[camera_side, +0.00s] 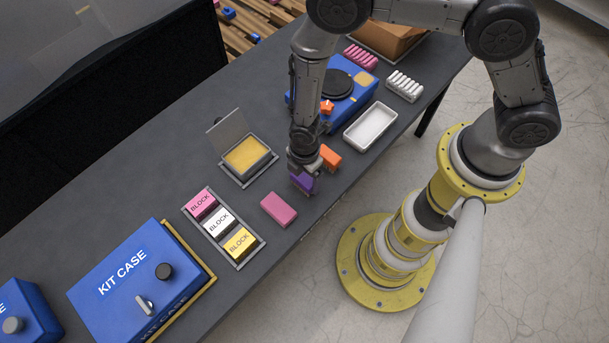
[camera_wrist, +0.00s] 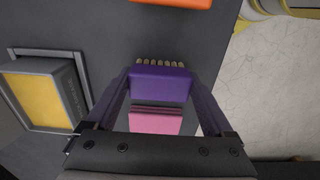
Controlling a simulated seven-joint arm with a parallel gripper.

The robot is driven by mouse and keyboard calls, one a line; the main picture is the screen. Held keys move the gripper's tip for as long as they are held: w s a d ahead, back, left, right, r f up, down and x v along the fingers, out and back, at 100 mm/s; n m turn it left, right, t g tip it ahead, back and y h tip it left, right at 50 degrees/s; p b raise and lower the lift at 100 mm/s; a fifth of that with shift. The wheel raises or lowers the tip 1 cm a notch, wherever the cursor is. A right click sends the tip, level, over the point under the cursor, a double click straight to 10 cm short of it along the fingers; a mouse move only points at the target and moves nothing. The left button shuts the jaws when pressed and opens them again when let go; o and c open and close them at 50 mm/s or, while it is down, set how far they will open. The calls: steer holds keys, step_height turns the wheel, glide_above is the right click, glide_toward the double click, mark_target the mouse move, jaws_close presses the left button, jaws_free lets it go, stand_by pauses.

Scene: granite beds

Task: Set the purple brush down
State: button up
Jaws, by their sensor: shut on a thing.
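The purple brush (camera_side: 303,182) is in my gripper (camera_side: 303,171), low at the front half of the dark table, just behind the pink block (camera_side: 278,209). In the wrist view the brush (camera_wrist: 160,84) lies crosswise between both fingers, its tan bristles pointing to the top of the picture. My gripper is shut on it. The pink block also shows in the wrist view (camera_wrist: 155,123), between the fingers and nearer the palm. I cannot tell whether the brush touches the table.
An orange block (camera_side: 330,157) stands close to my gripper. An open box with a yellow pad (camera_side: 247,157) is to the left. A tray of lettered blocks (camera_side: 248,261) and a blue kit case (camera_side: 137,279) lie in front. A white tray (camera_side: 370,127) and blue machine (camera_side: 345,88) are behind.

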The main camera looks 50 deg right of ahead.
steer(key=shift+f, duration=0.15)
steer(key=o, duration=1.4)
